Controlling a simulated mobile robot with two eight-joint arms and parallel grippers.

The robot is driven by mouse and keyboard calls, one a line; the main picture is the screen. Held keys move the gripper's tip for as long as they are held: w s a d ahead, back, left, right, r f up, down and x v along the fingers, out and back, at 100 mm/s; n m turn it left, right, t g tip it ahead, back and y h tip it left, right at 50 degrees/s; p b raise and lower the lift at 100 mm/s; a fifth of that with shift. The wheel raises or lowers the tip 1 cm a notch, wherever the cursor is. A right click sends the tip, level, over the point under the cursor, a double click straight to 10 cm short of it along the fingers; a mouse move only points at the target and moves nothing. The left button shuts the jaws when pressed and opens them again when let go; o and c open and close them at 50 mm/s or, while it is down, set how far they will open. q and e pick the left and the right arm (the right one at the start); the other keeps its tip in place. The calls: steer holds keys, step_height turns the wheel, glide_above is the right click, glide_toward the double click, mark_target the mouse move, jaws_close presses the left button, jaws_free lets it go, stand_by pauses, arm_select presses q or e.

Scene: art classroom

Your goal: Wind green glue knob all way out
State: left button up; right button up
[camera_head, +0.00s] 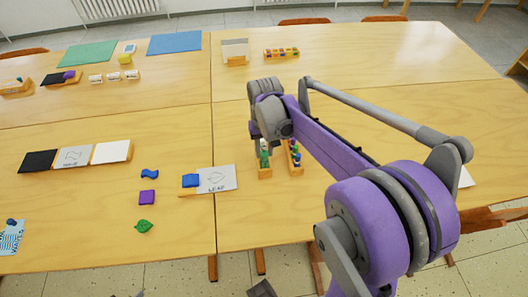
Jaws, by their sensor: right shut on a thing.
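My right gripper (266,148) reaches down over a small wooden holder (265,173) on the front table, right of the seam. A green glue piece (264,160) stands upright in this holder, directly between and under the fingertips. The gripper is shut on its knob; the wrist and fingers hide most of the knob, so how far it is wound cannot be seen. A second wooden holder (297,170) with blue, green and other coloured pieces stands just to the right, partly behind my arm. My left gripper does not show.
A leaf card with a blue block (190,180) lies left of the holders, near blue, purple and green loose shapes (145,225). Another card set (75,157) is further left. A block tray (282,53) stands at the back. The right tabletop (420,80) is mostly clear.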

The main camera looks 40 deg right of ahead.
steer(key=m, duration=0.5)
steer(key=shift+m, duration=0.4)
steer(key=m, duration=0.5)
steer(key=shift+m, duration=0.4)
steer(key=o, duration=1.4)
steer(key=shift+o, duration=0.2)
steer(key=n, duration=0.5)
steer(key=shift+p, duration=0.3)
steer(key=n, duration=0.6)
steer(key=shift+n, duration=0.3)
